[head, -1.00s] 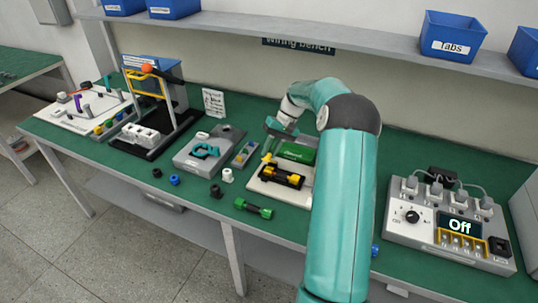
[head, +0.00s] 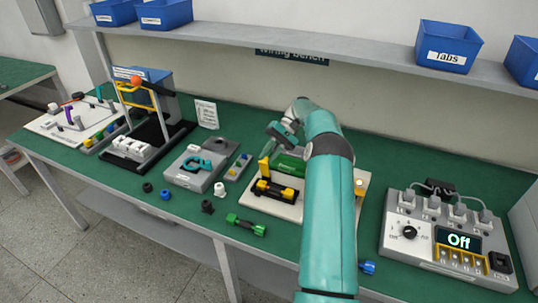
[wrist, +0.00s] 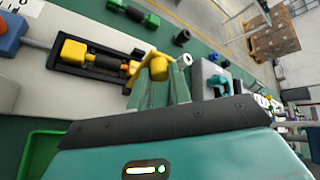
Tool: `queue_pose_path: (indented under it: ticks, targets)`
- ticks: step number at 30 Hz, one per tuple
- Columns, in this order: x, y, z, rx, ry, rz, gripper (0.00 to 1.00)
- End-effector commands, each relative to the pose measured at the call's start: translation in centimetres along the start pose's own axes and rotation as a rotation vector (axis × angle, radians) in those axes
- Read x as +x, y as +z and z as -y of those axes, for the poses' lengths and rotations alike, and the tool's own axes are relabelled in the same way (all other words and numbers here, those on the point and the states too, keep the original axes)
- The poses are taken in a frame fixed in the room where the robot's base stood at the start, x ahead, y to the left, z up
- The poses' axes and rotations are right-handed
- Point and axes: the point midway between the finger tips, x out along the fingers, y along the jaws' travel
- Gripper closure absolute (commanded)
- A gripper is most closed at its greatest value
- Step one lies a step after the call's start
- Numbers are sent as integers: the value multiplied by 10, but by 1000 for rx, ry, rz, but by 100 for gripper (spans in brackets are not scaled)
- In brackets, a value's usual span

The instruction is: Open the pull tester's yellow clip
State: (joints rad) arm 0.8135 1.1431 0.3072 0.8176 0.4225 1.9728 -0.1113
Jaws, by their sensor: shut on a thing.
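The pull tester (head: 284,212) is a pale base with a black tray, behind the middle of the bench's front edge. In the tray, a dark and orange piece (wrist: 107,63) lies between yellow blocks. The yellow clip (head: 264,167) stands up at the tester's left end. My gripper (head: 271,146) reaches down to it from behind my arm. In the wrist view the clip (wrist: 158,68) shows between the two green fingers of my gripper (wrist: 163,84), which is shut on it. The fingers partly cover the clip, and my arm hides the tester's right part.
A green and black dumbbell-shaped piece (head: 246,224) lies in front of the tester. Several small caps lie to the left, near a grey fixture (head: 193,170). A switch box (head: 447,240) reading "Off" stands at the right. A shelf with blue bins runs above.

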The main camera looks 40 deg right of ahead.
Motion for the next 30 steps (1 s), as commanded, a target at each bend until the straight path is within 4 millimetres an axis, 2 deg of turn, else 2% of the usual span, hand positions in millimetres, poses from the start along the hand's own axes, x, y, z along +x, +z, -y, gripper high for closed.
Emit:
queue_pose_path:
  ticks: [8, 9, 12, 22, 30]
  targets:
    - [0, 0, 0, 0, -1, 3, 100]
    - [0, 0, 0, 0, -1, 3, 76]
    - [0, -1, 0, 0, -1, 3, 58]
    - [-3, 0, 1, 0, 0, 2, 58]
    - [-19, 19, 23, -3, -2, 1, 58]
